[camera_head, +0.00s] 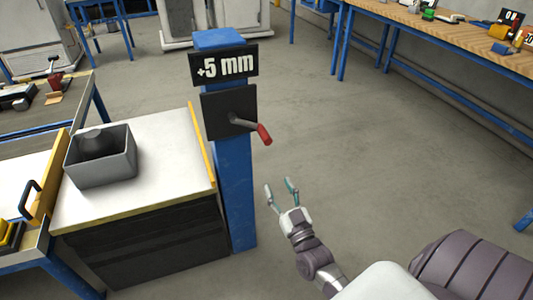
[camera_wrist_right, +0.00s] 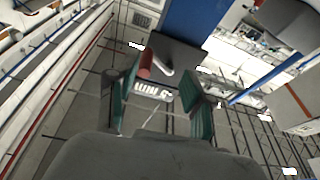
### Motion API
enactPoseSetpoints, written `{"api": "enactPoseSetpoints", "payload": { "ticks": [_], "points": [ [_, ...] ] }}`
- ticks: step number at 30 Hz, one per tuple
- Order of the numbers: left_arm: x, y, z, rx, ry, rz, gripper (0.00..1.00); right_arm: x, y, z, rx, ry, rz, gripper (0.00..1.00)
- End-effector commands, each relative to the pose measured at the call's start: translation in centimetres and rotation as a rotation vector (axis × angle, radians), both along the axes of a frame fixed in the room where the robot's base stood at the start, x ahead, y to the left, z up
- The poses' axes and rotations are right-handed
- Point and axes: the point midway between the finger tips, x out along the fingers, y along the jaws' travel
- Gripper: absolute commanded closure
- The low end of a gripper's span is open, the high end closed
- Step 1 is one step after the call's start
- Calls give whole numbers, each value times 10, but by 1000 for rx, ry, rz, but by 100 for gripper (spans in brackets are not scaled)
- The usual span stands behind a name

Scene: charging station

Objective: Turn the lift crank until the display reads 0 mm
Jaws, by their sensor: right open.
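The lift crank has a grey arm and a red handle (camera_head: 264,134). It sits on a dark plate (camera_head: 216,104) on a blue post (camera_head: 236,190), with the handle pointing right and slightly down. The display (camera_head: 224,65) above it reads +5 mm. My right gripper (camera_head: 279,188) is open and empty, below and to the right of the handle, apart from it. In the right wrist view the red handle (camera_wrist_right: 146,64) appears beyond and between the open teal fingers (camera_wrist_right: 160,95). My left gripper is not in view.
A white-topped cabinet (camera_head: 180,150) with a grey bin (camera_head: 100,172) stands left of the post. A wooden workbench (camera_head: 440,32) with small items runs along the right back. The floor right of the post is clear.

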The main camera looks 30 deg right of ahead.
Motion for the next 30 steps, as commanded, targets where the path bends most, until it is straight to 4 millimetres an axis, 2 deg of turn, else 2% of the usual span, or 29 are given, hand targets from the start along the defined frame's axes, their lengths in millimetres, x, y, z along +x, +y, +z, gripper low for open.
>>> {"api": "enactPoseSetpoints", "payload": {
  "ticks": [3,8,21,25,30],
  "points": [
    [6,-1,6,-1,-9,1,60,-3,-7,29,-10,-99,-22,48],
    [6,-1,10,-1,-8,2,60,6,-11,43,-10,-122,-26,48],
    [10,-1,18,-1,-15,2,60,86,-27,76,-10,-120,-25,48],
    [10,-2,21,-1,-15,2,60,105,-31,83,-12,-117,-25,48],
    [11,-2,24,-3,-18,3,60,118,-34,88,-10,-116,-25,48]
  ]
}}
